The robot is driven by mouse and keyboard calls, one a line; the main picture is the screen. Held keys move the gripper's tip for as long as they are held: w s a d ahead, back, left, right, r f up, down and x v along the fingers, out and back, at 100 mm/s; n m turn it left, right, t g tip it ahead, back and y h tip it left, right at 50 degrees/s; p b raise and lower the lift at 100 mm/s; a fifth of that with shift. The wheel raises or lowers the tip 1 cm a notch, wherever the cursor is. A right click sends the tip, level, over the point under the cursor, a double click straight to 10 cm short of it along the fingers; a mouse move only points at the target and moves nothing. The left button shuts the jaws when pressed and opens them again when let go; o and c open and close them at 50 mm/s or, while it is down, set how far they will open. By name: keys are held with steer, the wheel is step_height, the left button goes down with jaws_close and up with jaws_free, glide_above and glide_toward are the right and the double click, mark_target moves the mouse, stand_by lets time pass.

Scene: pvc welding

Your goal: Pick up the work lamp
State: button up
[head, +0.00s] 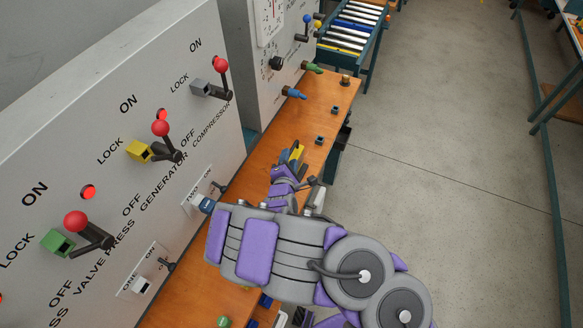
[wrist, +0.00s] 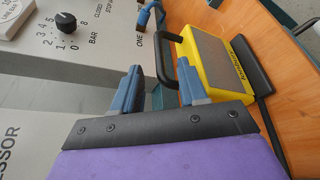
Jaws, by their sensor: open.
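The work lamp (wrist: 222,68) is a yellow box with a grey front panel and a black handle (wrist: 160,60). In the wrist view it lies at upper right on the orange bench. In the head view only a small yellow part of the lamp (head: 298,153) shows past my gripper (head: 291,158). My gripper (wrist: 160,72) is open, its two blue-grey fingers pointing at the lamp. The handle appears between the fingertips in the wrist view; I cannot tell whether either finger touches it. My arm hides part of the bench in the head view.
A grey control panel (head: 110,130) with red-knobbed levers stands along the left of the orange bench (head: 262,150). A second grey cabinet (head: 262,70) with blue and green fittings stands beyond. A roller conveyor (head: 350,25) is at the back. The floor (head: 440,130) to the right is clear.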

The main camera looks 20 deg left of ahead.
mark_target(292, 148)
steer(key=shift+d+b+x, duration=0.2)
steer(key=shift+b+x, duration=0.5)
steer(key=shift+x, duration=1.55)
steer(key=shift+w+a+f, duration=0.1)
steer(key=shift+w+f, duration=0.05)
steer(key=shift+w, duration=0.45)
jaws_close()
